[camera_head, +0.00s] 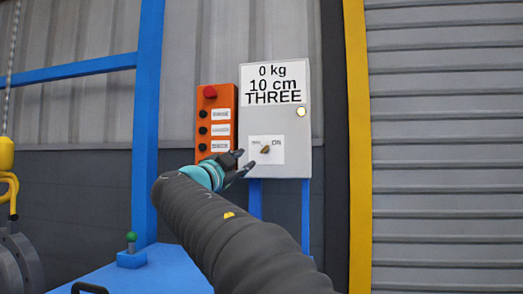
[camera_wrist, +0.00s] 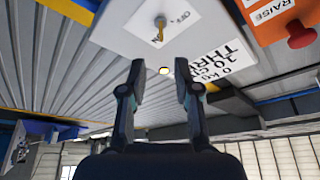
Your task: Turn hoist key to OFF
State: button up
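The hoist key (camera_head: 265,149) is a small brass-coloured piece on a white label (camera_head: 278,156) low on the grey control box. ON is readable at the label's right; the left word is too small to read. In the wrist view the key (camera_wrist: 160,30) sticks out from the box near the top edge, with OFF and ON seen upside down. Which word the key points to I cannot tell. My gripper (camera_head: 246,160) is just left of the key in the head view. In the wrist view my gripper (camera_wrist: 161,76) is open and empty, its fingers apart from the key.
The grey box (camera_head: 299,140) reads "0 kg, 10 cm, THREE" and has a pale round lamp (camera_head: 301,112). An orange panel (camera_head: 230,102) with a red button (camera_head: 210,91) stands close at its left. A blue post (camera_head: 147,110) and a yellow post (camera_head: 357,150) flank them.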

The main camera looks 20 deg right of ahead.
aim_at(263, 150)
jog(key=p+x, duration=0.4)
jog(key=x, duration=0.7)
jog(key=shift+w, duration=0.15)
jog(key=shift+c, duration=0.2)
grip_shut()
